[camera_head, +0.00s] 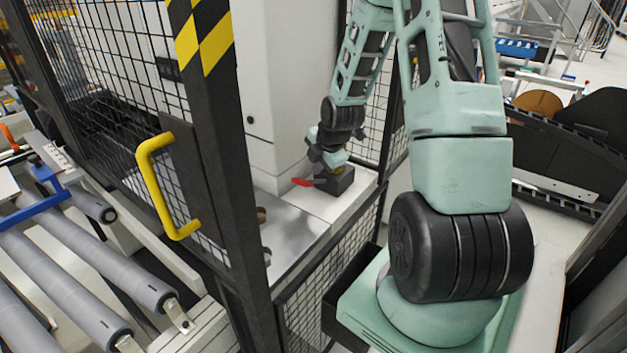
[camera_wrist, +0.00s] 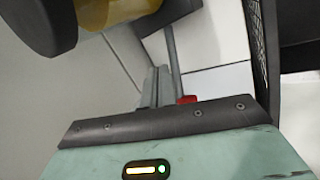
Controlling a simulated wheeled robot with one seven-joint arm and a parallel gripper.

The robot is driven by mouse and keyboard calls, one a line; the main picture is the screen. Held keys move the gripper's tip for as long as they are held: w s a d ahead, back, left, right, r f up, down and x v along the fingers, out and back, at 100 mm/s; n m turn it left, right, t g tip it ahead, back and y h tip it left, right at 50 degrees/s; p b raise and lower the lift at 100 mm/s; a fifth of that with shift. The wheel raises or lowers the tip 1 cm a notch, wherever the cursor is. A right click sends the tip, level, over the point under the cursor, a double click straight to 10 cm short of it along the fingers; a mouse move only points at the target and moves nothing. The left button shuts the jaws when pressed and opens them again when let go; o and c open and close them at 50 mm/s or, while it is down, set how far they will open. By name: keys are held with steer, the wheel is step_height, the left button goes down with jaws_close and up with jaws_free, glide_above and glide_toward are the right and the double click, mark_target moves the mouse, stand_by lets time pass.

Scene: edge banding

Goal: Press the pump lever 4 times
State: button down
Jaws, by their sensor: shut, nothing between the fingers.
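The pump lever shows in the head view as a short red handle (camera_head: 302,182) pointing left from a small dark block (camera_head: 338,181) on a pale ledge. My gripper (camera_head: 320,172) is shut and empty, right above the dark block and the lever's inner end. Whether it touches the lever cannot be told. In the wrist view, my gripper's grey fingers (camera_wrist: 157,88) are together, and a small red part of the lever (camera_wrist: 187,99) shows just beside them. The rest of the lever is hidden there by my gripper's body.
A dark post with a yellow handle (camera_head: 157,185) and mesh panels stand left of my arm. A mesh guard (camera_head: 325,275) edges the ledge. A roller conveyor (camera_head: 60,265) lies at left. A yellow round part (camera_wrist: 112,10) is close in the wrist view.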

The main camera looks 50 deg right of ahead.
steer(key=shift+a+f+b, duration=0.25)
steer(key=shift+f+b, duration=0.15)
steer(key=shift+s+a+f+b, duration=0.1)
steer(key=shift+a+f+b, duration=0.4)
steer(key=shift+f+b, duration=0.4)
steer(key=shift+a+f+b, duration=0.5)
steer(key=shift+f+b, duration=0.35)
steer(key=shift+b, duration=0.05)
stand_by(2.1)
stand_by(0.5)
steer(key=shift+d+r+p, duration=0.4)
steer(key=shift+r+p, duration=0.3)
steer(key=shift+p, duration=0.1)
steer(key=shift+d+r+p, duration=0.45)
steer(key=shift+r+p, duration=0.3)
steer(key=shift+p, duration=0.05)
steer(key=shift+d+r+p, duration=0.4)
steer(key=shift+r+p, duration=0.3)
steer(key=shift+p, duration=0.1)
steer(key=shift+w+d+r+p, duration=0.1)
steer(key=shift+d+r+p, duration=0.3)
steer(key=shift+r+p, duration=0.45)
steer(key=shift+w+d+r+p, duration=0.1)
steer(key=shift+d+r+p, duration=0.4)
steer(key=shift+p, duration=0.4)
steer(key=shift+d+r+p, duration=0.3)
steer(key=shift+r+p, duration=0.55)
steer(key=shift+p, duration=0.05)
